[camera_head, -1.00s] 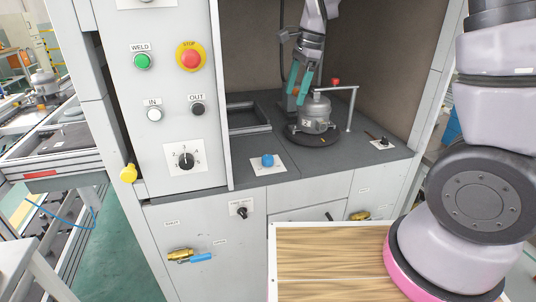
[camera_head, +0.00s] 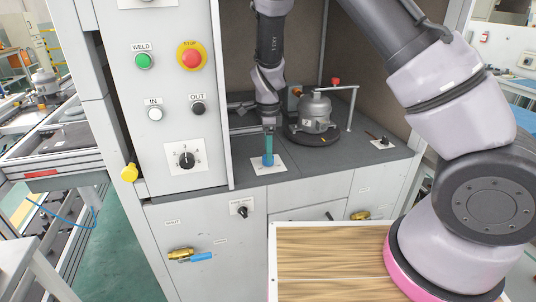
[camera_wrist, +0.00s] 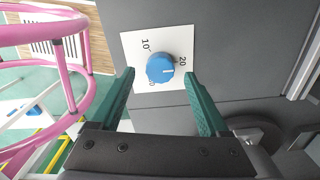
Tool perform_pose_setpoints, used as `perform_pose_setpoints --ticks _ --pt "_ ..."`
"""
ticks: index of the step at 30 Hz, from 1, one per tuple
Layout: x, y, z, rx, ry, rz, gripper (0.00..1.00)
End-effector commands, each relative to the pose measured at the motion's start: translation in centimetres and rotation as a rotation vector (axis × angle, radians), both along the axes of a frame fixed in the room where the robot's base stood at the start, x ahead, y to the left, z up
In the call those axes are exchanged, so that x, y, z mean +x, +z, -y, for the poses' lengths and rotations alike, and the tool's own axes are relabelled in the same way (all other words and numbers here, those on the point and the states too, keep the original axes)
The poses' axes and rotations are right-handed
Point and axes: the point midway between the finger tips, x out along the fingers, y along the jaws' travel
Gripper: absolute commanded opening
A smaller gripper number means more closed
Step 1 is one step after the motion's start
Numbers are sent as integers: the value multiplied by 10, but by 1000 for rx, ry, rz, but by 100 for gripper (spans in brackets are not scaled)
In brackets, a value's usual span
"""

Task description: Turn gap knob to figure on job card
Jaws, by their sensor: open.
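A blue round knob (camera_wrist: 160,69) sits on a white square plate (camera_wrist: 130,38) with printed marks; 10 and 20 are readable, a lower mark is partly hidden. A pale pointer line on the knob points to the right, near the 20 side. In the head view the plate (camera_head: 282,167) is on the dark worktop. My gripper (camera_head: 268,155) is over the knob, pointing down. In the wrist view its two teal fingers (camera_wrist: 160,78) are apart, one on each side of the knob, with gaps visible. No job card is readable.
A compressor (camera_head: 315,113) stands on a dark round base behind right, beside a bent metal post (camera_head: 352,108). A small black knob (camera_head: 384,141) is at the right. The left panel carries a black numbered dial (camera_head: 186,159), a green button (camera_head: 143,61) and a red stop button (camera_head: 191,57).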

Motion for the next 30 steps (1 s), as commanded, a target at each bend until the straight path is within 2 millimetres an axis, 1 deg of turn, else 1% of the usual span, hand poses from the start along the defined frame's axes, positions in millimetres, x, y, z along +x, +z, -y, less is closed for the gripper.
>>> perform_pose_setpoints --ticks 1,3,6,15,16,17,18,20,21,22,30 --pt "0 -7 0 0 -1 -2 79" --pt "0 -15 0 -1 0 -1 79" --pt "0 -21 0 1 0 0 79" --pt "0 -23 0 1 0 1 79" --pt "0 -23 0 1 0 1 75" --pt "0 -23 0 1 0 1 64" --pt "0 -23 0 1 0 1 48" --pt "0 -23 0 1 1 1 25" --pt "0 -23 0 1 1 1 10" --pt "0 -23 0 1 1 1 0" --pt "0 -23 0 1 22 1 0"
